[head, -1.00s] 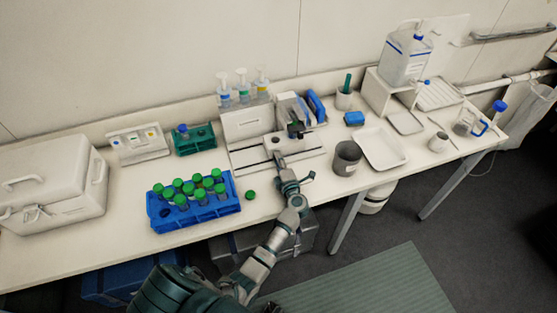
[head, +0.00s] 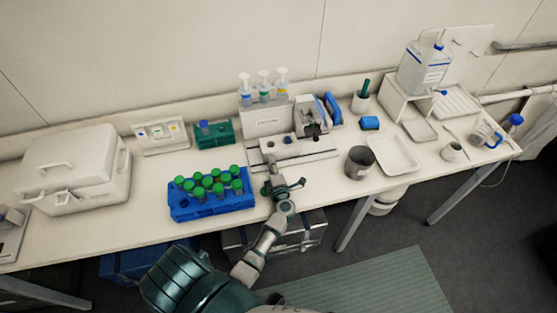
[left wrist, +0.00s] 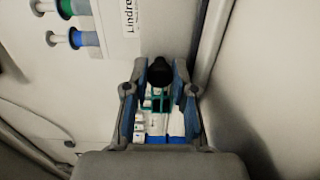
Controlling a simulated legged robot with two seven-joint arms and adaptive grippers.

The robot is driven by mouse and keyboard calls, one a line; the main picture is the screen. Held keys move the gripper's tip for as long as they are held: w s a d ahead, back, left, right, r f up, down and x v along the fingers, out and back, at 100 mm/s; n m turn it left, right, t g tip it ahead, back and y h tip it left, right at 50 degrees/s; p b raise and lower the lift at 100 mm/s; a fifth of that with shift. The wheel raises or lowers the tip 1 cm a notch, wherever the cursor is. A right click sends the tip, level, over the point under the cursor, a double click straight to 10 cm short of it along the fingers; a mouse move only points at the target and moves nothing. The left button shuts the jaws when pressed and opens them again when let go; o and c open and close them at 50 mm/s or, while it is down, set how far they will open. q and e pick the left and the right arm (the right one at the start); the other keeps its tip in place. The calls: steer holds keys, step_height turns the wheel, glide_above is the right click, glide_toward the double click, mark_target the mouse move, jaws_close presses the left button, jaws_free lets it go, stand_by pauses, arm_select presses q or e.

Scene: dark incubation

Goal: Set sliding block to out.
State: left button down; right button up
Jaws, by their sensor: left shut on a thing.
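The white bench device (head: 300,148) with a flat slide track stands at the back middle of the bench. Small dark knobs show on its track, one dark knob (head: 287,140) near its middle. My left gripper (head: 272,170) is at the front edge of this track, reaching in from below. In the left wrist view, the gripper (left wrist: 158,92) is closed about a black round knob (left wrist: 158,72), which sits between its two fingertips. I take this knob to be part of the sliding block; the block's body is mostly hidden by the fingers. My right gripper is not seen.
A dark cup (head: 359,162) and a white tray (head: 416,162) are to the right. Pump bottles (head: 263,88) stand behind.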

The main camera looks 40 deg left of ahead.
arm_select(q)
steer(key=shift+s+f, duration=0.1)
steer(key=shift+f, duration=0.2)
steer(key=c, duration=1.2)
jaws_free()
steer(key=shift+r, duration=0.1)
steer(key=v, duration=1.2)
steer(key=shift+d, duration=0.1)
steer(key=shift+c, duration=0.3)
